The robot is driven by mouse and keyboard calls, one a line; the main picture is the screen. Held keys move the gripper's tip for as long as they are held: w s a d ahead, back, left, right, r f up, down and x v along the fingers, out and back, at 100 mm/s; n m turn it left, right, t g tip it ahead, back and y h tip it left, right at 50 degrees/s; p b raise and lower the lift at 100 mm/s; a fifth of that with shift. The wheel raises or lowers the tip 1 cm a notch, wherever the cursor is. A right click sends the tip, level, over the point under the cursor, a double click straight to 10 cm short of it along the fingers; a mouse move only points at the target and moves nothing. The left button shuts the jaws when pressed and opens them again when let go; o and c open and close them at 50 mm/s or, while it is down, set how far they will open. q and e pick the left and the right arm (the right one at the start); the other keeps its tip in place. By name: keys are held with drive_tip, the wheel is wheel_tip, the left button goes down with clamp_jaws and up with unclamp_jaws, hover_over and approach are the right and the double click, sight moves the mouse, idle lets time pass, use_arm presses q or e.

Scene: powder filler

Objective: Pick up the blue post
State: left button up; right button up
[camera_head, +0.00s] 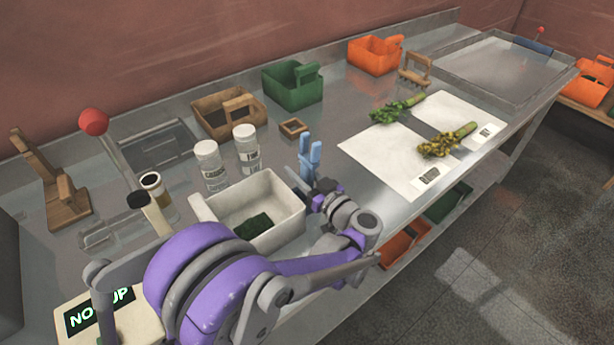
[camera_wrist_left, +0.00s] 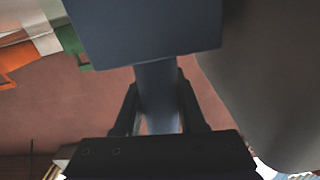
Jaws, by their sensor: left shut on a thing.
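The blue post (camera_head: 310,158) is light blue with two upright prongs at its top. It stands up in my left gripper (camera_head: 320,188), beside the right end of the white bin in the head view. My left gripper is shut on it; the fingers hide part of its lower end. In the left wrist view the blue post (camera_wrist_left: 158,85) runs between the two dark fingers (camera_wrist_left: 158,110), with a wide dark blue block at its upper end. I cannot tell whether the post touches the table. My right gripper is not in view.
A white bin (camera_head: 207,214) with dark green matter stands close to my left gripper. Two lidded jars (camera_head: 210,163), a brown basket (camera_head: 205,108), a green basket (camera_head: 318,90) and a small wooden frame (camera_head: 293,128) stand behind. White sheets (camera_head: 360,152) with plant bunches lie to the right.

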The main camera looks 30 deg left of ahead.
sight(304, 144)
use_arm(q)
clamp_jaws()
wheel_tip(304, 144, up, 10)
drive_tip(key=p, duration=0.5)
drive_tip(key=shift+w, duration=0.1)
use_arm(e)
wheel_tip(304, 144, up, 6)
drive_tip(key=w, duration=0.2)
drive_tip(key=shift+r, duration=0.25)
use_arm(q)
drive_tip(key=shift+f, duration=0.1)
